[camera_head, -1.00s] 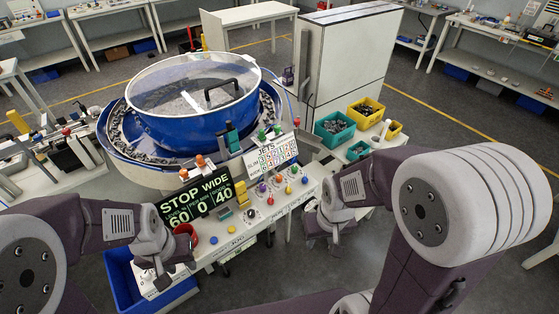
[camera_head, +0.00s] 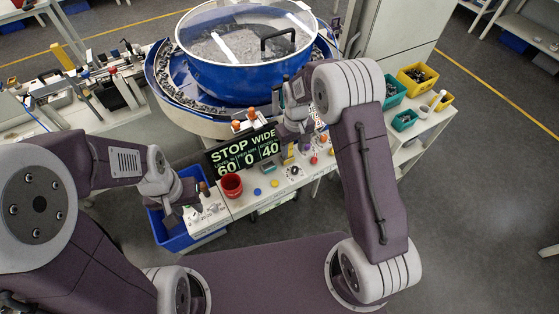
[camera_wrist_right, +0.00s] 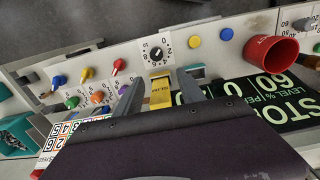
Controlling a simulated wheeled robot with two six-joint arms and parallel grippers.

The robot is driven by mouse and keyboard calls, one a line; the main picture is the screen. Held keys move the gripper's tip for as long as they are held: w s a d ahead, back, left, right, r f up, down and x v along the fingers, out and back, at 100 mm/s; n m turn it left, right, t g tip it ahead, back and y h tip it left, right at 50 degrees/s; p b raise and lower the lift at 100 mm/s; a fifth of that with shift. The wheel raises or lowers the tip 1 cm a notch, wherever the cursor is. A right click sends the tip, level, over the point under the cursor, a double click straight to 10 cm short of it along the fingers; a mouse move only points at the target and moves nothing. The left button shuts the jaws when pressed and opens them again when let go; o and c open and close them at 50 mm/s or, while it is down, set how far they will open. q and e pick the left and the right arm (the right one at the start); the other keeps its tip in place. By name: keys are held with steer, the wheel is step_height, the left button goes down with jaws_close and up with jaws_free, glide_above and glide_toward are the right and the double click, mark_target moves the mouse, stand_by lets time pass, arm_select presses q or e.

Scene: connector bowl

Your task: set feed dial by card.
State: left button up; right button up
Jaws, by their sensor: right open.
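The feed dial (camera_wrist_right: 157,52), a black knob on a white numbered plate, is on the white panel in the right wrist view; it also shows in the head view (camera_head: 293,171). My right gripper (camera_wrist_right: 159,88) is open, its fingers pointing toward the dial and apart from it. A yellow part (camera_wrist_right: 161,95) shows between the fingers; I cannot tell its depth. The card with a number grid (camera_wrist_right: 68,130) is at the lower left of the wrist view, partly hidden by my gripper. My left gripper (camera_head: 196,212) is over the panel's left end, its jaws unclear.
The dark display (camera_head: 240,155) reads STOP WIDE, 60, 0, 40. A red cup (camera_head: 231,186) stands left of the dial. Coloured knobs (camera_wrist_right: 88,73) and blue and yellow buttons (camera_wrist_right: 226,34) surround the dial. The blue feeder bowl (camera_head: 235,75) stands behind.

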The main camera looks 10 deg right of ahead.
mark_target(295, 169)
steer(key=shift+s+d+f, duration=0.25)
steer(key=shift+s+d, duration=0.5)
steer(key=shift+s, duration=0.25)
steer(key=shift+s+d+f, duration=0.15)
steer(key=shift+f, duration=0.2)
steer(key=f, duration=0.2)
steer(key=f+p, duration=0.1)
steer(key=f, duration=0.2)
steer(key=f+p, duration=0.1)
steer(key=f, duration=0.1)
steer(key=shift+w+a+f, duration=0.3)
steer(key=shift+w+a, duration=0.1)
steer(key=shift+s+d+f, duration=0.15)
steer(key=shift+d+f, duration=0.05)
steer(key=shift+f, duration=0.15)
steer(key=shift+a, duration=0.15)
steer(key=c, duration=0.5)
arm_select(q)
steer(key=r, duration=0.1)
steer(key=s+d+r, duration=0.1)
steer(key=shift+d+r, duration=0.2)
steer(key=shift+r, duration=0.1)
arm_select(e)
jaws_close()
